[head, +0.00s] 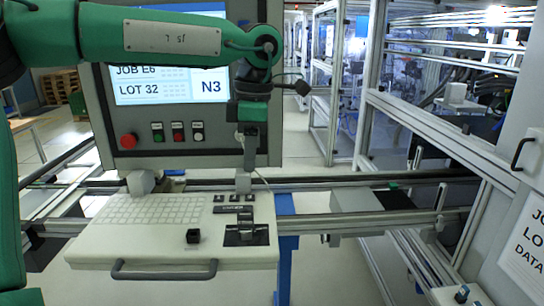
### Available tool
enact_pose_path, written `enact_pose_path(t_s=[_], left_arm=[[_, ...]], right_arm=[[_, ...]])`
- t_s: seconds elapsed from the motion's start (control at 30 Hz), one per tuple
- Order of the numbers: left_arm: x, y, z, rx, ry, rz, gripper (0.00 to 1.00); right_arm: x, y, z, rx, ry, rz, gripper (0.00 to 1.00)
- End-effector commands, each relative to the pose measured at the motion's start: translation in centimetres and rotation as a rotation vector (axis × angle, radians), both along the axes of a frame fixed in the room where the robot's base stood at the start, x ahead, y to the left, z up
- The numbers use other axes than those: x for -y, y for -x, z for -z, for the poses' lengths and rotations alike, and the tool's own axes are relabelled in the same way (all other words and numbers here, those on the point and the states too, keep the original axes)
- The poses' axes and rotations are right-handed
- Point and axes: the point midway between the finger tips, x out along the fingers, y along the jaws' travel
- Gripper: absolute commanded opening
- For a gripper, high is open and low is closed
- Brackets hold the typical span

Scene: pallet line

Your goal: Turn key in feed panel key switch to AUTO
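The grey operator panel (180,152) stands ahead, with a lit screen (150,84) showing "JOB E6", "LOT 32" and "N3". Below the screen are a red mushroom button (128,141) and a row of small green, red and white buttons (178,132). My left arm comes in from the left across the screen, and my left gripper (249,160) points down in front of the panel's lower right part. Its finger opening is not clear, and I see nothing held. A key or key switch cannot be made out for sure; the gripper covers part of the panel. My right gripper is out of view.
Below the panel is a pale keyboard shelf (110,245) with a front handle (165,270), a black cube (193,237) and black controls (246,234). Rails run behind it. At right are aluminium framing, a labelled cabinet (524,242) and a small blue knob (462,292).

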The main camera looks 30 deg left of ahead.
Motion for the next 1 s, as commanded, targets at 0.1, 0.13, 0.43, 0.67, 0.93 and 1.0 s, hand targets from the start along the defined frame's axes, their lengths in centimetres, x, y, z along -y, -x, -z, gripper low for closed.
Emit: enact_pose_path(t_s=[0.1, 0.13, 0.43, 0.67, 0.93, 1.0], left_arm=[[0.6, 0.4, 0.3, -0.013, -0.036, 0.026, 0.35], [0.6, 0.4, 0.4, -0.014, -0.039, 0.027, 0.35], [0.1, 0.8, 4.5, -0.017, -0.035, 0.027, 0.35], [-0.4, 1.1, 9.0, -0.016, -0.034, 0.025, 0.35], [-0.8, 1.2, 12.8, -0.013, -0.034, 0.024, 0.35], [-0.8, 1.3, 13.2, -0.012, -0.035, 0.024, 0.35]], right_arm=[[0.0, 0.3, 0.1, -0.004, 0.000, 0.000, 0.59], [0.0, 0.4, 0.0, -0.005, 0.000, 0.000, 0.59], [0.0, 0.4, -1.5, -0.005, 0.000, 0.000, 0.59], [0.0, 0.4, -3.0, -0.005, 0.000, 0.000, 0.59], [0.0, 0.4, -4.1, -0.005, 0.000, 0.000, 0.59], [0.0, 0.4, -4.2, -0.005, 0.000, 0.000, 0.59]])
